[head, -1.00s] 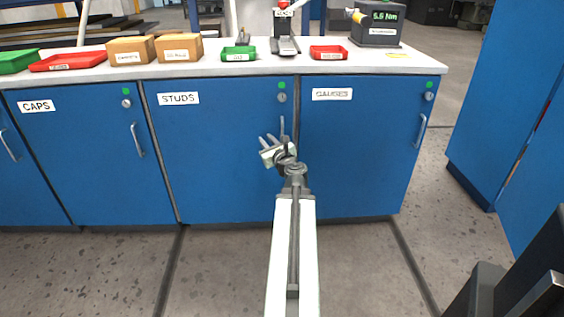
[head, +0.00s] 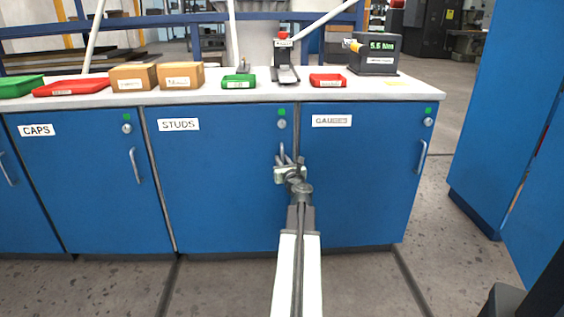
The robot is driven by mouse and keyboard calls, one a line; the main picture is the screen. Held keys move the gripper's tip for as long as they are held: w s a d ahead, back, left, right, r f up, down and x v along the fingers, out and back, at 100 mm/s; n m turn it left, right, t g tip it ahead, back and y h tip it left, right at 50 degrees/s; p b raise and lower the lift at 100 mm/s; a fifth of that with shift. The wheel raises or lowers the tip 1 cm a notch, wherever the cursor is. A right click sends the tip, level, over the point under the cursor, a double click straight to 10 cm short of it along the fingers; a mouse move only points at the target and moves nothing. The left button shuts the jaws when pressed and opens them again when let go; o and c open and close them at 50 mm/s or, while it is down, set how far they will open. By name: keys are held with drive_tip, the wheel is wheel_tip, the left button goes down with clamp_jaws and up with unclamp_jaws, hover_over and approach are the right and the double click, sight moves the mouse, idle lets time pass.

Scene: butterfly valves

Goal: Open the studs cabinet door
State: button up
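The studs cabinet door (head: 215,190) is a flat blue panel, shut, with a white STUDS label (head: 178,124) at its top left. A round lock (head: 282,124) and a green dot sit at its top right. Its handle (head: 282,152) is a vertical metal bar near the right edge, with its lower part hidden behind my gripper. My gripper (head: 288,163) is at the handle, fingers pointing up and away toward the door. The fingers are small and overlap the handle, so I cannot tell whether they are open or touch it.
The CAPS door (head: 85,185) on the left and GAUGES door (head: 365,180) on the right are shut. The white worktop (head: 210,93) above carries trays, boxes and a torque display (head: 374,54). A blue cabinet (head: 500,120) stands at right. The floor in front is clear.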

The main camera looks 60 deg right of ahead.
clamp_jaws()
idle(1.4)
